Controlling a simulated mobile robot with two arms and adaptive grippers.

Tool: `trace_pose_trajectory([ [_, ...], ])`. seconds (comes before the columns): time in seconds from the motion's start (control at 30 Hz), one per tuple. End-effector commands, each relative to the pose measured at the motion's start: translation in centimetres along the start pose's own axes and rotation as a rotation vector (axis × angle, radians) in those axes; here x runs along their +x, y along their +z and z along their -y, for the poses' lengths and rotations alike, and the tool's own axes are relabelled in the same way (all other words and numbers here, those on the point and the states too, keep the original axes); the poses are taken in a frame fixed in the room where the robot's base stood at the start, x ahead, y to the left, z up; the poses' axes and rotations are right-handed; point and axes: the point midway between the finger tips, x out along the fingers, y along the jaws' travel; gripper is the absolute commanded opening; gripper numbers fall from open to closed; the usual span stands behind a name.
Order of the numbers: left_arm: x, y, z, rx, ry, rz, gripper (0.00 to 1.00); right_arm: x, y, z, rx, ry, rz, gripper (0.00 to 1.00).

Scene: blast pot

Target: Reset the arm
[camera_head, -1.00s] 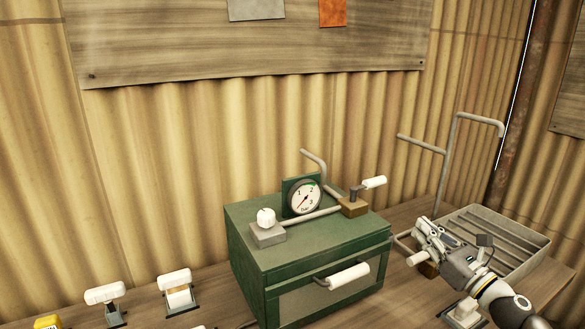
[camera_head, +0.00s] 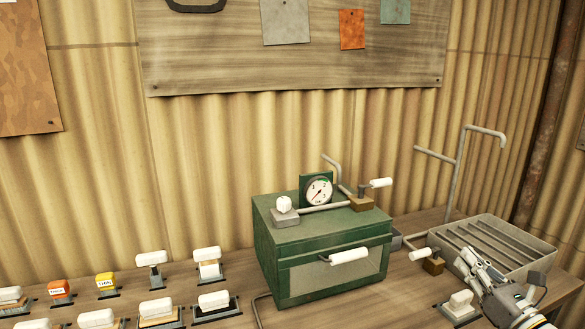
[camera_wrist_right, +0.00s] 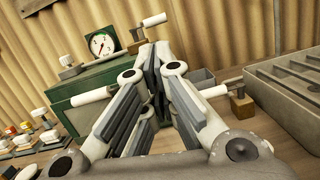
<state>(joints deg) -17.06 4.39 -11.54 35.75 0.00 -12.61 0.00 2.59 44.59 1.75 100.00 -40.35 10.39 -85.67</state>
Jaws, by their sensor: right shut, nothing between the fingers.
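My right gripper (camera_head: 472,262) is at the lower right in the head view, above the bench in front of the slatted grey tray. Its fingers are closed together with nothing between them. In the right wrist view the shut fingers (camera_wrist_right: 157,62) point toward the green box (camera_wrist_right: 88,78). In the head view the green box (camera_head: 300,255) stands on the bench to the left of my right gripper. It carries a pressure gauge (camera_head: 318,191), a white knob (camera_head: 284,204) and a white-handled valve (camera_head: 380,183). My left gripper does not show.
The slatted grey tray (camera_head: 549,252) sits right of the box, beside a bent pipe stand (camera_head: 458,175). A white-handled valve (camera_head: 421,254) and a white block (camera_head: 461,302) are close to my right gripper. Several white-topped tools (camera_head: 207,254) stand in holders at left.

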Motion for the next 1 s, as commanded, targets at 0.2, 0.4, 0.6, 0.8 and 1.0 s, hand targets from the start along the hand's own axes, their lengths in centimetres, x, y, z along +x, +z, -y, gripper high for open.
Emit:
trace_pose_trajectory([
  [0.2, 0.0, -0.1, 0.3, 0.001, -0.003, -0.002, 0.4, -0.8, -1.9, -0.5, 0.227, -0.096, 0.012, 0.0],
  [0.4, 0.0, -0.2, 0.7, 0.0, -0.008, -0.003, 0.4, -2.5, -4.6, -1.0, 0.522, -0.23, 0.025, 0.0],
  [0.6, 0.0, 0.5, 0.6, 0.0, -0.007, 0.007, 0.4, -6.2, -9.5, -2.3, 0.97, -0.462, 0.043, 0.0],
  [0.8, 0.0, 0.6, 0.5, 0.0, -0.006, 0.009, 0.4, -13.9, -17.1, -6.4, 1.576, -0.879, 0.084, 0.0],
  [1.0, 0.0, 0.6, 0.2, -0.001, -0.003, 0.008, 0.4, -22.2, -22.2, -12.9, 2.009, -1.34, 0.154, 0.0],
])
